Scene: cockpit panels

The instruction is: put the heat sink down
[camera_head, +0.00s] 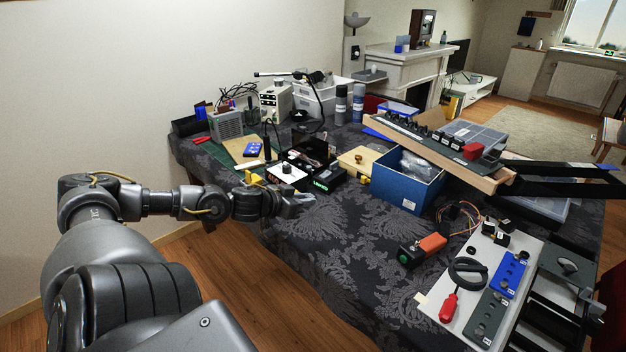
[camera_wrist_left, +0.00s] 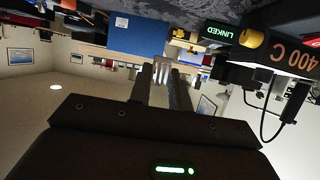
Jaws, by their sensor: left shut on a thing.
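My left gripper (camera_head: 290,199) reaches in from the left over the near left edge of the table. It is shut on the heat sink (camera_wrist_left: 162,72), a small silvery block between the two dark fingers in the left wrist view, which is upside down. In the head view the heat sink is small at the fingertips, and its fins cannot be made out. A black station with a green "LINKED" display (camera_head: 321,185) stands just beyond the gripper; its display also shows in the left wrist view (camera_wrist_left: 220,32). My right gripper is not in view.
A blue open box (camera_head: 405,190) holds a clear bag. A wooden rail (camera_head: 440,155) with black parts crosses behind it. A white panel (camera_head: 450,305) with a red screwdriver (camera_head: 448,307) lies at the right front. The patterned cloth (camera_head: 340,250) at the middle front is clear.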

